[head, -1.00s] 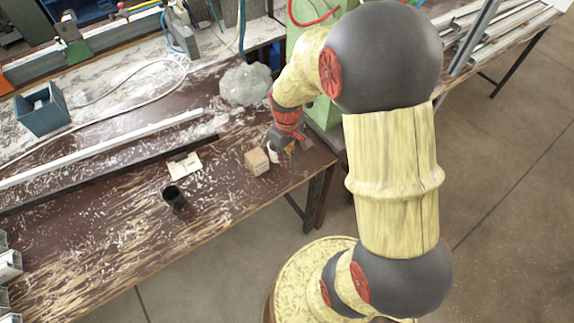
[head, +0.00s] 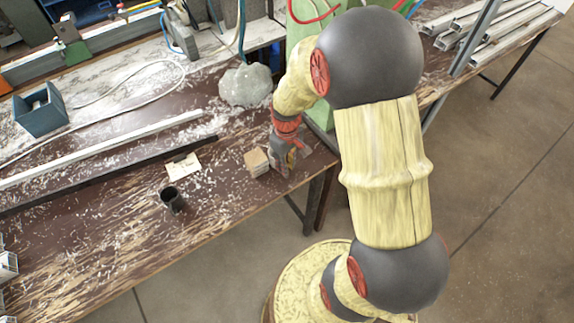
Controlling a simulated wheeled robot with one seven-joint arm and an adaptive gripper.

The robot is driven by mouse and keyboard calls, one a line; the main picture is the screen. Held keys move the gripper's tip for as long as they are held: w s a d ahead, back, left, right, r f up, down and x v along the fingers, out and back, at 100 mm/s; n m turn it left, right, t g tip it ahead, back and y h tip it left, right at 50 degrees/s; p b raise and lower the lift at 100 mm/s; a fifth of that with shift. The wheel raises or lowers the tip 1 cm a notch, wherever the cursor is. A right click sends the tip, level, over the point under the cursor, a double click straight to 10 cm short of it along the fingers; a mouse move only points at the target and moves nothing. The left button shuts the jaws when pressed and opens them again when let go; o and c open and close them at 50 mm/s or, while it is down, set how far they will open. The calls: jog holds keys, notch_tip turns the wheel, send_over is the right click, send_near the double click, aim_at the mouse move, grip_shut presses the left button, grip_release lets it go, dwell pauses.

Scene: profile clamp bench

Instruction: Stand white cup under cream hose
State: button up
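My gripper (head: 283,162) is low at the right end of the brown bench, close beside a small cardboard-coloured box (head: 256,162). My arm and the gripper body hide much of what is there, and the finger gap is too small to read. No white cup can be clearly made out now; a small pale patch shows by the gripper, but I cannot tell what it is. A pale, cream-looking hose (head: 158,62) loops over the back left of the bench.
A dark open cup-like cylinder (head: 172,200) stands near the bench's front edge. Behind it lies a pale card (head: 183,167). A grey lump (head: 246,86) and a green machine (head: 318,106) stand behind my gripper. A blue-grey bin (head: 41,110) is at left.

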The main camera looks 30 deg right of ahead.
dwell(0.3)
notch_tip(320, 180, up, 12)
jog(key=p, duration=0.3)
jog(key=s+a+r+t, duration=0.2)
jog(key=s+a+r, duration=0.1)
jog(key=r, duration=0.3)
jog(key=s+a+r+m+t, duration=0.1)
jog(key=s+a+r+t, duration=0.1)
jog(key=s+a+r, duration=0.2)
jog(key=s+a+r+m+t, duration=0.1)
jog(key=s+a+r, duration=0.3)
jog(key=s+r, duration=0.3)
jog(key=shift+s+r+t, duration=0.2)
jog(key=shift+r+t, duration=0.2)
jog(key=shift+r, duration=1.2)
